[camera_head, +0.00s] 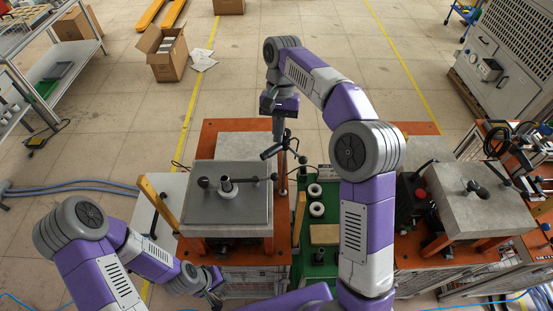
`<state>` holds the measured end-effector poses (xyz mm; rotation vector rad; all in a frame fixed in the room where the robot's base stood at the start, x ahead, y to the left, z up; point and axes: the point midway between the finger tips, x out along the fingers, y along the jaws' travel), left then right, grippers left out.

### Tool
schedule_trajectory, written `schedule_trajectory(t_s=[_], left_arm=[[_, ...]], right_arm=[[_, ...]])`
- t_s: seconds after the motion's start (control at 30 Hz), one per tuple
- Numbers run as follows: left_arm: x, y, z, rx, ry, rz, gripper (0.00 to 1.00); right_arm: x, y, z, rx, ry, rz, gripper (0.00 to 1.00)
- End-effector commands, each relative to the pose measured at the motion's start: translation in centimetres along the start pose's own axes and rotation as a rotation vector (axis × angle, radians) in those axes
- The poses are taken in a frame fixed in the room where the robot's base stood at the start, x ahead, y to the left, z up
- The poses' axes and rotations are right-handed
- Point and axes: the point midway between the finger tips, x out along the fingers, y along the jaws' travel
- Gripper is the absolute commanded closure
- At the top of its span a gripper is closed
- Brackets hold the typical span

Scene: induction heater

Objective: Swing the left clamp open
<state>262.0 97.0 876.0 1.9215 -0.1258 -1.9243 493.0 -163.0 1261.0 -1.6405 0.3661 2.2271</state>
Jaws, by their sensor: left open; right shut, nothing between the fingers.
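The left clamp is a dark bar (250,180) lying across the left grey plate (200,230), with a round knob at its left end. A white ring with a dark post (227,187) stands on the plate beside the bar. A thin upright rod (283,178) stands at the plate's right edge, with dark handle-like parts around its top. My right gripper (279,137) reaches down from above at the top of this rod. It is shut and empty; contact is hard to tell. My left gripper (212,291) is open and low, in front of the left plate's front edge.
A green panel (318,240) with white rings (317,200) lies right of the left plate. A second grey plate (460,205) with a similar bar stands at the right. My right arm crosses the middle. Shelving (60,75) and an open carton (168,62) stand further back.

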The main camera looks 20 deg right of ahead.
Motion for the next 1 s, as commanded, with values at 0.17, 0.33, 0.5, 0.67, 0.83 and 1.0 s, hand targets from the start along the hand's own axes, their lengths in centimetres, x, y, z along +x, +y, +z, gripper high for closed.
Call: schedule_trajectory(t_s=[0.17, 0.33, 0.5, 0.67, 0.83, 1.0], left_arm=[[0.7, -0.3, 0.0, 0.0, 0.0, 0.0, 0.57], [1.2, -0.5, -0.1, 0.0, 0.0, 0.0, 0.57], [1.4, -0.5, -0.1, 0.0, 0.0, 0.0, 0.57], [1.5, -0.6, -0.1, 0.0, 0.0, 0.0, 0.57], [1.5, -0.6, -0.1, 0.0, 0.0, 0.0, 0.57], [1.5, -0.6, -0.1, 0.0, 0.0, 0.0, 0.57]], right_arm=[[2.6, 0.1, 0.0, 0.0, -0.003, 0.002, 1.0], [5.6, 0.1, 0.0, 0.0, -0.003, 0.002, 1.0], [8.0, 0.1, 0.1, 0.0, -0.003, 0.002, 1.0], [9.1, 0.1, 0.1, -0.001, -0.001, 0.0, 1.0], [9.4, 0.0, 0.1, -0.001, 0.0, -0.001, 1.0], [9.3, 0.0, 0.1, -0.001, 0.0, 0.0, 1.0]])
